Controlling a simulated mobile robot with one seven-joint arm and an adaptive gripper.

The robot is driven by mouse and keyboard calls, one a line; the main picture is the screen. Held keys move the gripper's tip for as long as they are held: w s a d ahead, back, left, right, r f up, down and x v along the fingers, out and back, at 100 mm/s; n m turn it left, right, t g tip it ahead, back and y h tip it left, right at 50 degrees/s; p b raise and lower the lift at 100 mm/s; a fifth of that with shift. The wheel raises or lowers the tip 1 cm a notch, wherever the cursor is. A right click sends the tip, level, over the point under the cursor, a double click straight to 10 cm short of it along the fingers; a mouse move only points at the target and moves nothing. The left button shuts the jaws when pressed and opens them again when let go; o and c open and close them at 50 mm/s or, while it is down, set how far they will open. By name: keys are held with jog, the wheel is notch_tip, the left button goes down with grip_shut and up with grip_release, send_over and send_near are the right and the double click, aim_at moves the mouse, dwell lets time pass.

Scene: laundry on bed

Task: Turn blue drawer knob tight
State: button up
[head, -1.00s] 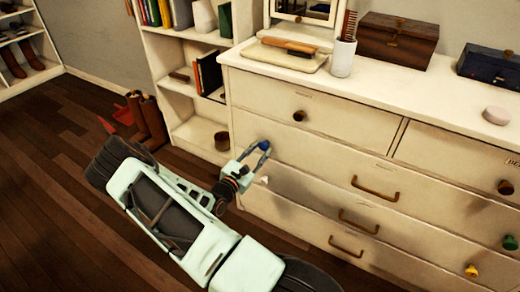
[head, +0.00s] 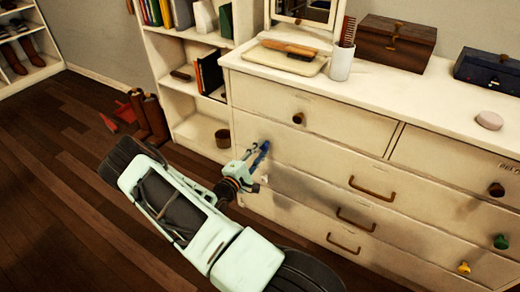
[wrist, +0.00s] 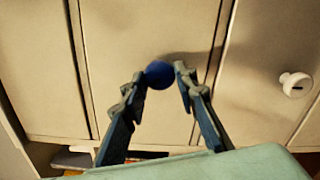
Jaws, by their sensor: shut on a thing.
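The blue knob (wrist: 159,74) is round and sits on a cream drawer front of the dresser (head: 330,178). In the wrist view my gripper (wrist: 160,78) has one fingertip on each side of it, shut on the knob. The left fingertip overlaps its edge; the right one is close against its other side. In the head view my gripper (head: 261,148) reaches the dresser's left part from the front, and its fingers mostly hide the knob. Whether the knob is tight cannot be seen.
A white knob (wrist: 295,84) is on the neighbouring front in the wrist view. Brown (head: 298,118), green (head: 501,241) and yellow (head: 464,267) knobs and several bar handles stick out elsewhere. A bookshelf (head: 190,110) stands left. The floor at left is mostly clear.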

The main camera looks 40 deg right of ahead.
jog(key=m+p, duration=0.1)
jog(key=m, duration=0.4)
jog(key=shift+r+m, duration=0.1)
jog(key=shift+m, duration=0.2)
jog(key=shift+m+p, duration=0.65)
jog(key=shift+m, duration=1.45)
jog(key=o, duration=1.1)
jog(key=shift+o, duration=0.2)
jog(key=shift+a, duration=0.15)
jog(key=v, duration=1.1)
jog(key=shift+s+a, duration=0.2)
jog(key=shift+a, duration=0.15)
